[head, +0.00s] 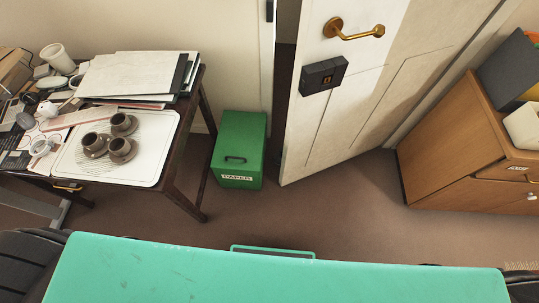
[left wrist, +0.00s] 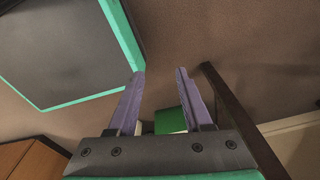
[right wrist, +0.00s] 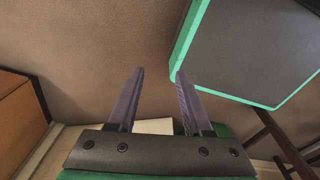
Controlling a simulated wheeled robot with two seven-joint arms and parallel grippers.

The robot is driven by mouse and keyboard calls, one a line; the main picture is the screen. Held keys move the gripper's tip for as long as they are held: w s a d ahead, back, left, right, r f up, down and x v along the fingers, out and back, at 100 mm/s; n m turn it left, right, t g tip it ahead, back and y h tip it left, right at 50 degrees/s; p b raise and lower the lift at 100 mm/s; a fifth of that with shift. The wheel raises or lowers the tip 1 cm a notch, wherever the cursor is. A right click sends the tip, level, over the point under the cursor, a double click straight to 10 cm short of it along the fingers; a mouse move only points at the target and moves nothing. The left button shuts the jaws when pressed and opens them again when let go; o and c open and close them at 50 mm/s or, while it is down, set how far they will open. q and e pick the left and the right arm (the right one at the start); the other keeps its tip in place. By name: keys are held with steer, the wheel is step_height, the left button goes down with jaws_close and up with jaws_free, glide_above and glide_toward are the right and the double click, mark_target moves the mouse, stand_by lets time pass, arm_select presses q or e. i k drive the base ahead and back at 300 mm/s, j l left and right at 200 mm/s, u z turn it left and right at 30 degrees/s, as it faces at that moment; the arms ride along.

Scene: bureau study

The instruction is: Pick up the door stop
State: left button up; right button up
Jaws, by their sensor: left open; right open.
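I cannot make out a door stop in any view. The white door (head: 352,100) stands ajar in the head view, with a brass handle and a dark lock box, and no wedge shows at its visible lower edge. My left gripper (left wrist: 160,73) is open and empty over brown floor in the left wrist view. My right gripper (right wrist: 159,72) is open and empty over the floor in the right wrist view. Neither gripper shows in the head view.
A green box marked PAPER (head: 240,145) stands left of the door. A dark wooden table (head: 190,160) at left bears a white tray (head: 160,150) with brown cups, and folders. A wooden cabinet (head: 450,150) stands at right. The carpet (head: 330,220) before the door is clear.

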mark_target(277, 157)
steer(key=i+j+z, duration=0.15)
steer(key=z, duration=0.3)
steer(key=j+z, duration=0.4)
steer(key=i+j+z, duration=0.1)
steer(key=j+z, duration=0.15)
steer(key=z, duration=0.2)
steer(key=j+z, duration=0.4)
steer(key=l, duration=0.1)
